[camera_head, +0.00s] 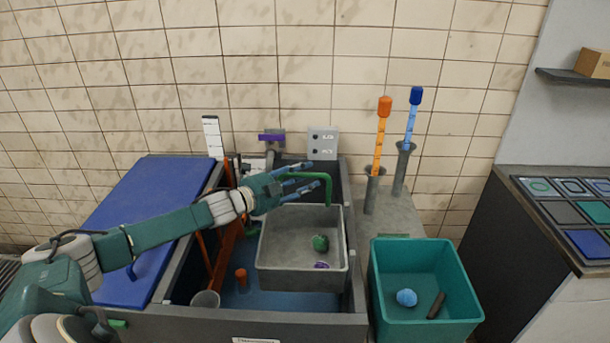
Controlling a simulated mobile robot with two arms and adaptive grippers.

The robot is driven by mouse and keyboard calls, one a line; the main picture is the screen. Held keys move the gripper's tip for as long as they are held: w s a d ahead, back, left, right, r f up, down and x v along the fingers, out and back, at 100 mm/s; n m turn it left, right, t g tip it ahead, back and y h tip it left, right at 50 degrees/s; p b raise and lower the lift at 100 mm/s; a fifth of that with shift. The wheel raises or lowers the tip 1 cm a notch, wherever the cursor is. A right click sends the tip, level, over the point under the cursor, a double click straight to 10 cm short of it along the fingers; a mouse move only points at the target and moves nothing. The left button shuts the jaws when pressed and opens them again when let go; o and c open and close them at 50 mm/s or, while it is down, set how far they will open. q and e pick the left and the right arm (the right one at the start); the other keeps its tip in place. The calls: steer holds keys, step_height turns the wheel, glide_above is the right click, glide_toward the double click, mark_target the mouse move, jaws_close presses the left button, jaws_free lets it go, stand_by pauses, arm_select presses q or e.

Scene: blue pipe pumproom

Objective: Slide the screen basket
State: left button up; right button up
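The screen basket (275,240) is a grey open box in the dark-walled basin, at the middle of the head view. A green ball-like lump (320,243) and a small purple ring (321,265) lie in it. A green bent handle (329,190) rises at its back. My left gripper (312,174) reaches in from the left above the basket's back edge. Its blue-tipped fingers are apart, with the green handle showing between and beyond them. I cannot tell whether they touch it. My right gripper is out of view.
A blue lid panel (150,210) lies at the left of the basin (250,325). A teal bin (420,250) holding a blue ball and a dark piece stands at right. Orange (381,135) and blue (411,120) rods stand upright in grey holders behind the bin.

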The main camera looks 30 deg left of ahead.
mark_target(305, 227)
arm_select(q)
steer(key=shift+w+d, duration=0.1)
steer(key=shift+w, duration=0.05)
jaws_close()
steer(key=shift+f, duration=0.1)
step_height(305, 227, down, 20)
steer(key=b, duration=1.4)
jaws_free()
steer(key=shift+r, duration=0.2)
